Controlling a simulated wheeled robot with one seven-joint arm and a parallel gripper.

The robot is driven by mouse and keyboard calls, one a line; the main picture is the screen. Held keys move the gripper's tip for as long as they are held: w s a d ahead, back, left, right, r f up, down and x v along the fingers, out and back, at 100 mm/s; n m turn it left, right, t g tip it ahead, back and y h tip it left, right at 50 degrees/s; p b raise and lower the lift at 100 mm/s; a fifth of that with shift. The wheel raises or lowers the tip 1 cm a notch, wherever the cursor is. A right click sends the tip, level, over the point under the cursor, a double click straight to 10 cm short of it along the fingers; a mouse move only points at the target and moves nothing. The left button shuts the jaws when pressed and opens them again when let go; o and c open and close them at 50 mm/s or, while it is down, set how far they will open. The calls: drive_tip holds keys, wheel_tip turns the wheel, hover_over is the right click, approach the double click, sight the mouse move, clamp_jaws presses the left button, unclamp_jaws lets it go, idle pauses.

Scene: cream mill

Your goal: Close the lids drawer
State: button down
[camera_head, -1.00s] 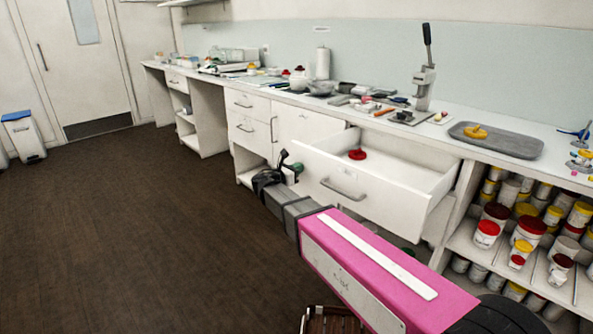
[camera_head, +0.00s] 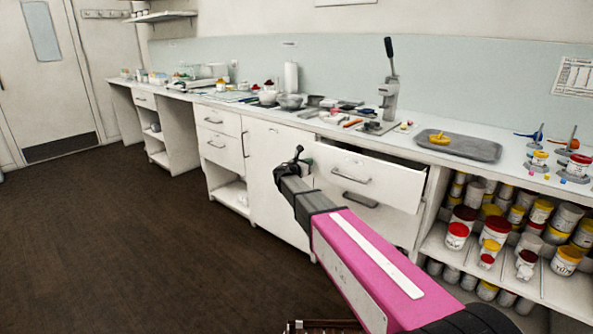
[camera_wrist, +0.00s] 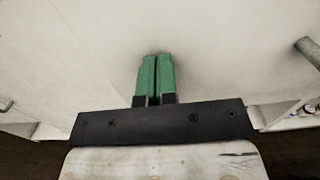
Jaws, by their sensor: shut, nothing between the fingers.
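The lids drawer (camera_head: 385,178) is the white top drawer right of the cupboard door. Its front stands out a little from the cabinet, with a dark gap behind its top edge at the right. Its grey bar handle (camera_head: 350,176) is on the front. The inside of the drawer is hidden. My gripper (camera_head: 308,165) is at the left end of the drawer front. In the wrist view its green fingers (camera_wrist: 155,78) are together and empty, pointing at a white face. I cannot tell whether the tips touch it. A grey handle (camera_wrist: 308,50) shows at the right.
Another drawer with a handle (camera_head: 361,200) is just below. A white cupboard door (camera_head: 272,178) is to the left. Open shelves with paint tubs (camera_head: 495,228) are to the right. The worktop above holds a grey tray (camera_head: 470,148) and a lever press (camera_head: 389,90). The floor at left is clear.

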drive_tip(key=x, duration=1.2)
drive_tip(key=shift+w+d, duration=0.1)
drive_tip(key=shift+w, duration=0.05)
drive_tip(key=v, duration=1.4)
drive_tip(key=s+d+f+m+g+y, duration=0.1)
drive_tip(key=s+d+f+m+g, duration=0.4)
drive_tip(key=s+d+f+m, duration=0.3)
drive_tip(key=s+d+f+m+g+y, duration=0.2)
drive_tip(key=s+d+f+m+g, duration=0.3)
drive_tip(key=s+d, duration=0.4)
drive_tip(key=s+f+m+g+y, duration=0.2)
drive_tip(key=s+f+m+y, duration=0.1)
drive_tip(key=s+m, duration=0.4)
drive_tip(key=s+f+m+g+y, duration=0.2)
drive_tip(key=s+f+m+y, duration=0.2)
drive_tip(key=s+m, duration=0.4)
drive_tip(key=s+y, duration=0.1)
drive_tip(key=s, duration=0.5)
drive_tip(key=shift+s+d, duration=0.15)
drive_tip(key=shift+s, duration=0.1)
